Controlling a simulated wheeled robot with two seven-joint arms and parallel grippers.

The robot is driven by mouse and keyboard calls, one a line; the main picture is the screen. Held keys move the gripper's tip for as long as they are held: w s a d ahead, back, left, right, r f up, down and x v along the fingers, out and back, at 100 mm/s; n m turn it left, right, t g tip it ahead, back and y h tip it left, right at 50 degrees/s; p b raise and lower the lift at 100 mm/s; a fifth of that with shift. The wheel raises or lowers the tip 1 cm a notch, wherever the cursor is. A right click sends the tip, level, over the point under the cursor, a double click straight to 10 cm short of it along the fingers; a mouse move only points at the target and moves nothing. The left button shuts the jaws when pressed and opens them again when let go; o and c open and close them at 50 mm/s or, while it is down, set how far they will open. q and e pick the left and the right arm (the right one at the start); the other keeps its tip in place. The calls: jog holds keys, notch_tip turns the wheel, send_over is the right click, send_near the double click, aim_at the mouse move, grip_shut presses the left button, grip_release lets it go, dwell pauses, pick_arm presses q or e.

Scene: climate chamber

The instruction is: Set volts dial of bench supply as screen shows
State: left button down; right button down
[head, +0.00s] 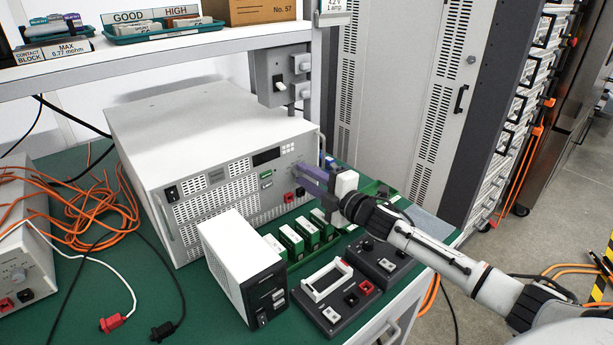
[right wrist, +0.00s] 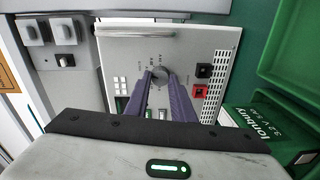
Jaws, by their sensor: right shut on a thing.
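The bench supply (head: 200,125) is a large white box on the green bench, with a dark display (head: 266,156) on its front panel; I cannot read its digits. My right gripper (head: 300,170) reaches its panel from the right. In the right wrist view, its two purple fingers are shut on a round grey dial (right wrist: 160,73), one on each side. The dial's pointer and scale are too small to read. A small screen or card (head: 333,10) at the top edge seems to read 4.2 V, 1 amp. My left gripper is not in view.
Red (right wrist: 200,92) and black (right wrist: 204,70) sockets sit close beside the dial. A smaller white box (head: 235,250), several green modules (head: 291,240) and a black fixture (head: 335,297) stand in front of the supply. Orange cables (head: 90,210) lie left. A shelf (head: 150,60) runs above.

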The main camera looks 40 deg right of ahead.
jog(key=c, duration=1.5)
grip_release()
jog(key=shift+s, duration=0.1)
jog(key=s, duration=0.6)
jog(key=s+d, duration=0.1)
jog(key=s, duration=0.3)
jog(key=shift+r, duration=0.25)
